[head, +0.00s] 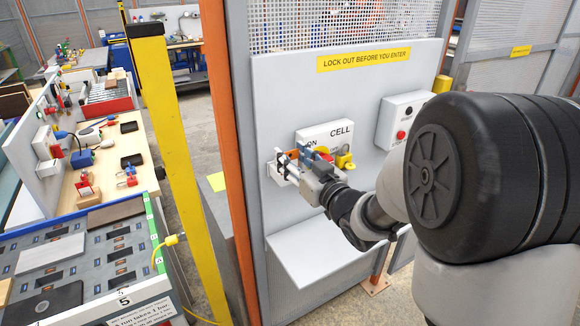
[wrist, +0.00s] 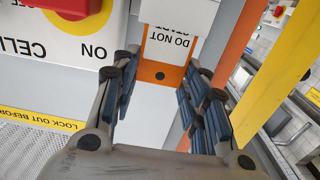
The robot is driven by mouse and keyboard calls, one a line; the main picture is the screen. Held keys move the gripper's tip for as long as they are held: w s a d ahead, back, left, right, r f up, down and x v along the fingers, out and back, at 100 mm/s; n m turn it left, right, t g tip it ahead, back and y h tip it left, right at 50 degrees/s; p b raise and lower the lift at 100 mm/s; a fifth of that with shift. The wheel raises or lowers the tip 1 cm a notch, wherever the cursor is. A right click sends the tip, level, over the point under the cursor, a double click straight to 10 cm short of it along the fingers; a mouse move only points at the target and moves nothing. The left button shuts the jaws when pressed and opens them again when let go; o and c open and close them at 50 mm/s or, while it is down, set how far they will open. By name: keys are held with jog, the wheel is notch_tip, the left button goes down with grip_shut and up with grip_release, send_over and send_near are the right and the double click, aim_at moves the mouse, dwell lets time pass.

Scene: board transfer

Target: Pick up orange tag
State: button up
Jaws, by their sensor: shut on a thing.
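The orange tag (wrist: 151,74) shows in the wrist view between my fingertips, with a white label reading "DO NOT" upside down and a dark hole near its edge. My gripper (wrist: 163,68) is shut on it, with a finger on either side. In the head view my gripper (head: 287,162) is at the left end of the white CELL box (head: 342,131), by the grey panel. There the fingers and wrist hide most of the tag.
The CELL box carries a yellow part (head: 345,161) right of my gripper. A white box with a red button (head: 401,134) is further right. A grey shelf (head: 322,250) juts out below. An orange post (head: 228,130) and a yellow post (head: 172,150) stand left.

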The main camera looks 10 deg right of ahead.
notch_tip(320, 180, up, 25)
jog(key=p, duration=1.2)
dwell(0.7)
jog(key=v, duration=0.6)
jog(key=shift+p, duration=0.4)
dwell(0.5)
jog(key=shift+f, duration=0.1)
